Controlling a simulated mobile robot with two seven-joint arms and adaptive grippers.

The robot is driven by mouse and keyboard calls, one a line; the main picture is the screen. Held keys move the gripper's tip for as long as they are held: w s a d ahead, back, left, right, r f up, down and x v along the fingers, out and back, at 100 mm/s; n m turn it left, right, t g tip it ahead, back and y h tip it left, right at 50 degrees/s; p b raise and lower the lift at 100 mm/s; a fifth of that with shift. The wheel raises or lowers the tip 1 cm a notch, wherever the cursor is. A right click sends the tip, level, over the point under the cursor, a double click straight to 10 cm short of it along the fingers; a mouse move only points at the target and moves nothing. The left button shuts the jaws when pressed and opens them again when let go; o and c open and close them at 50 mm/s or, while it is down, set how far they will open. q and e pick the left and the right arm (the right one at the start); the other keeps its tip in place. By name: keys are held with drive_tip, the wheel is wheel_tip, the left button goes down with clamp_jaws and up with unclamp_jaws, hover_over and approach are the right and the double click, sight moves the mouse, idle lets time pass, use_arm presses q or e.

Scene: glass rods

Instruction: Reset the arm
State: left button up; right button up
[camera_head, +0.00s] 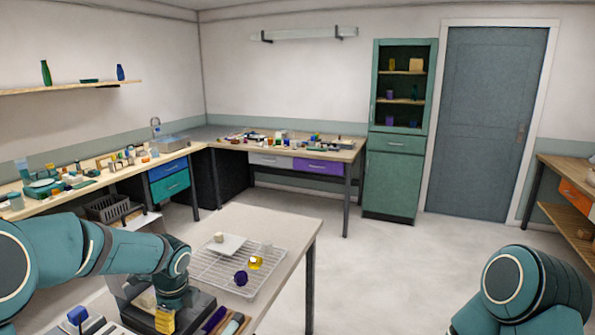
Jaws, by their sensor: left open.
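My left arm comes in from the left and bends down over the near table (283,224). My left gripper (172,300) points down at a dark box or stand (203,301) on that table; it is open, and its fingertips are hard to make out. A yellow block-like thing (165,320) is just below it; I cannot tell whether they touch.
A blue-topped item (78,315) stands at lower left. The floor right of the table is clear.

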use_arm(q)
drive_tip(key=s+d+f+n+h+b, duration=0.1)
drive_tip(key=d+f+n+h+b, duration=0.25)
drive_tip(key=f, duration=0.95)
drive_tip(key=s+d+f+n+h+b, duration=0.1)
drive_tip(key=s+d+f+n+b, duration=0.1)
drive_tip(key=s+d+f+n, duration=0.5)
drive_tip(key=s+d+f+n+h+b, duration=0.1)
drive_tip(key=s+d+f+n+b, duration=0.1)
drive_tip(key=s+d+f+n, duration=0.5)
drive_tip(key=s+f+n, duration=0.4)
drive_tip(key=s, duration=0.2)
drive_tip(key=shift+f, duration=0.3)
use_arm(e)
wheel_tip(320, 180, down, 9)
drive_tip(key=a, duration=0.1)
drive_tip(key=shift+a+f+g, duration=0.2)
drive_tip(key=shift+a+g, duration=0.05)
drive_tip(key=shift+g, duration=0.15)
use_arm(q)
drive_tip(key=shift+h, duration=0.25)
